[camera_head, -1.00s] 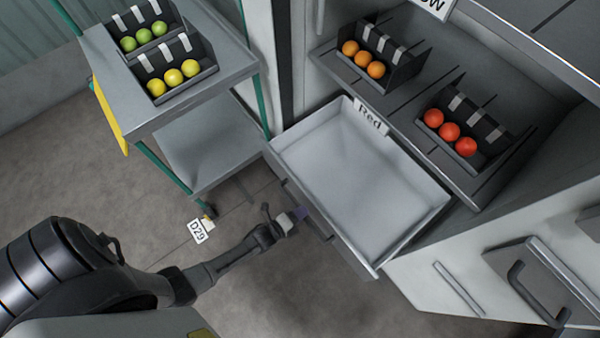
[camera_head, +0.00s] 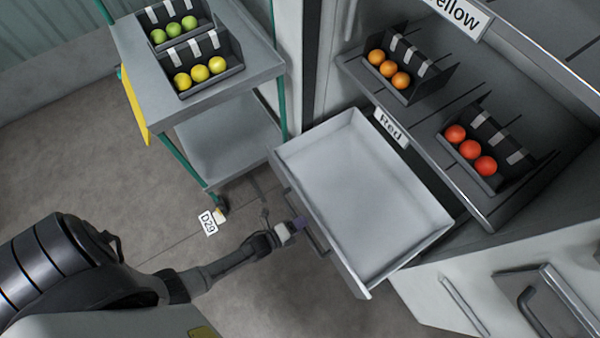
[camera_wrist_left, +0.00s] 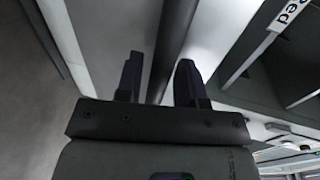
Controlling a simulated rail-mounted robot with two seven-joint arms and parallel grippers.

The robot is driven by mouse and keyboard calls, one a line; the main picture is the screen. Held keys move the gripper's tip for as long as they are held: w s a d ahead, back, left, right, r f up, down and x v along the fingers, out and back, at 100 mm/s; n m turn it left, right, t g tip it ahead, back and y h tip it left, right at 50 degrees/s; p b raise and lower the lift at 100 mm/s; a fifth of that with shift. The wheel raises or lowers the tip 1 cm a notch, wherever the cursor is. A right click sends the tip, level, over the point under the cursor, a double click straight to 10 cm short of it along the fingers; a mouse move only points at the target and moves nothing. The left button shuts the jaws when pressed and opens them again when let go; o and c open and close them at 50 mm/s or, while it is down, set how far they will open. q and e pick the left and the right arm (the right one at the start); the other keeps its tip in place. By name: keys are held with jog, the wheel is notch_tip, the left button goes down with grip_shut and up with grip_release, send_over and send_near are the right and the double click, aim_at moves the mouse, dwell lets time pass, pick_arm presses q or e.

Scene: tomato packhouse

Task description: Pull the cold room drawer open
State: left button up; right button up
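The drawer (camera_head: 372,272) is a light grey, empty tray. It stands pulled out from the cabinet below the "Red" label (camera_head: 391,127). Its dark bar handle (camera_head: 319,243) is on the front face. My left gripper (camera_head: 300,224) is at that handle. In the left wrist view, the fingers of my left gripper (camera_wrist_left: 160,82) stand on either side of a dark bar (camera_wrist_left: 166,45), which looks like the handle. The exact contact is partly hidden. My right gripper is in neither view.
A trolley (camera_head: 262,62) with crates of green and yellow tomatoes stands at the upper left. Crates of orange tomatoes (camera_head: 388,69) and red tomatoes (camera_head: 470,149) sit on the shelf behind the drawer. Open floor (camera_head: 110,170) lies left of the drawer.

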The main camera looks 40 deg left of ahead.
pick_arm(q)
jog(key=shift+o, duration=0.5)
jog(key=shift+s, duration=0.1)
jog(key=shift+s+a+r, duration=0.1)
jog(key=shift+s+a, duration=0.05)
jog(key=shift+s, duration=0.1)
jog(key=p+v, duration=0.4)
jog(key=v, duration=0.9)
